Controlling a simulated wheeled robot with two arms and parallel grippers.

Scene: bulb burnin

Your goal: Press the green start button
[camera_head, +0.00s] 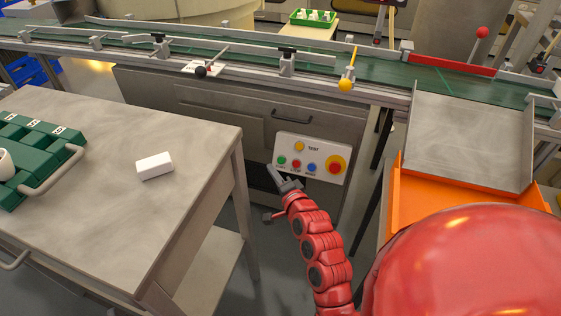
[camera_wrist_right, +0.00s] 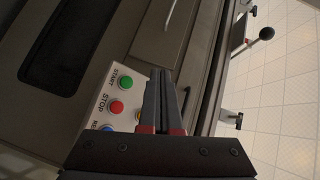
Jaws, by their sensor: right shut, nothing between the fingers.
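The green start button (camera_head: 282,160) is at the left end of a white control panel (camera_head: 322,176) on the grey cabinet front. In the right wrist view the green button (camera_wrist_right: 125,83) sits under the word START, left of my fingers. A red stop button (camera_wrist_right: 116,107) is below it there. My right gripper (camera_head: 279,178) is shut and empty, just below the green button in the head view. In the wrist view the closed fingers (camera_wrist_right: 160,95) reach past the panel's right side. I cannot tell whether they touch the panel. My left gripper is not in view.
The panel also has a blue button (camera_head: 311,168), a yellow one (camera_head: 299,146) and a large red one (camera_head: 335,167). A conveyor (camera_head: 240,53) runs above. A table with a white box (camera_head: 155,166) and green case (camera_head: 42,150) stands left. An orange bin (camera_head: 405,200) stands right.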

